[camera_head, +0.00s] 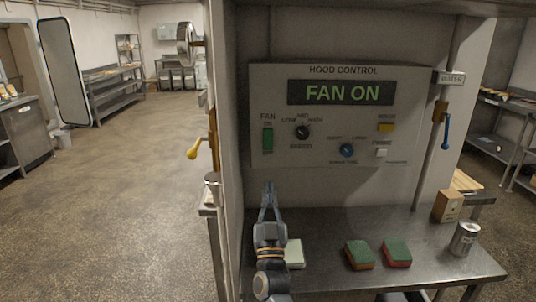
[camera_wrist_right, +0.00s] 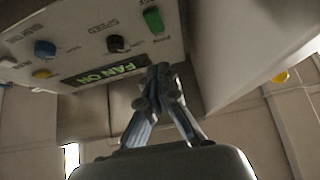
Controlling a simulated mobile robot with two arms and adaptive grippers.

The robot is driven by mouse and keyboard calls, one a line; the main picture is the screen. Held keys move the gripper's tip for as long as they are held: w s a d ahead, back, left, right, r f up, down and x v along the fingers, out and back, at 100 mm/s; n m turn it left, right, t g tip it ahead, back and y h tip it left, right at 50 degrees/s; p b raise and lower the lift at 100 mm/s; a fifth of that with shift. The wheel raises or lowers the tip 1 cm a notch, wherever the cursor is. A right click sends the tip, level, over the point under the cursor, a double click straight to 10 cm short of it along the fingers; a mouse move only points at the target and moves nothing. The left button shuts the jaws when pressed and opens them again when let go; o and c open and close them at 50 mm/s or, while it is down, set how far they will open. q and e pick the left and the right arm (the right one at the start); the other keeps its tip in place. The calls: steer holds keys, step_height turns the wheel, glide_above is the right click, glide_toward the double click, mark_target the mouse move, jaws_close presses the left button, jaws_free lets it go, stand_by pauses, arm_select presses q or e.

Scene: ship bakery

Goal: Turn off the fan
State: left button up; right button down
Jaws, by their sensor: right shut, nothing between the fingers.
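The hood control panel (camera_head: 340,77) is on the wall ahead, and its display (camera_head: 340,92) reads "FAN ON" in green. The green fan switch (camera_head: 268,139) is at the panel's left, under the label FAN, with ON above it. My right gripper (camera_head: 268,186) is shut and empty, pointing up below the fan switch and apart from it. In the right wrist view the panel appears upside down, with the green switch (camera_wrist_right: 153,20) just beyond the shut fingertips (camera_wrist_right: 160,70). My left gripper is not in view.
Beside the switch are a black speed knob (camera_head: 302,132), a blue knob (camera_head: 347,150), a yellow button (camera_head: 386,127) and a white button (camera_head: 381,153). Below, a metal table (camera_head: 330,275) holds two sponges (camera_head: 359,255), a can (camera_head: 464,239) and a box (camera_head: 447,207). A yellow-handled lever (camera_head: 194,149) is left.

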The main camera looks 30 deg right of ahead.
mark_target(268, 141)
steer(key=b+x, duration=0.1)
steer(key=x, duration=0.3)
steer(key=w+f+b+x, duration=0.1)
steer(key=x, duration=0.3)
steer(key=d+f+b+x, duration=0.1)
steer(key=x, duration=0.3)
steer(key=shift+w+f, duration=0.2)
steer(key=shift+w+d, duration=0.2)
steer(key=shift+w, duration=0.05)
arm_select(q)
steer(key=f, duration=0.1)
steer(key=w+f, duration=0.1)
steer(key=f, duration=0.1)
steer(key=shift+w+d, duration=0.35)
arm_select(e)
steer(key=shift+r, duration=0.1)
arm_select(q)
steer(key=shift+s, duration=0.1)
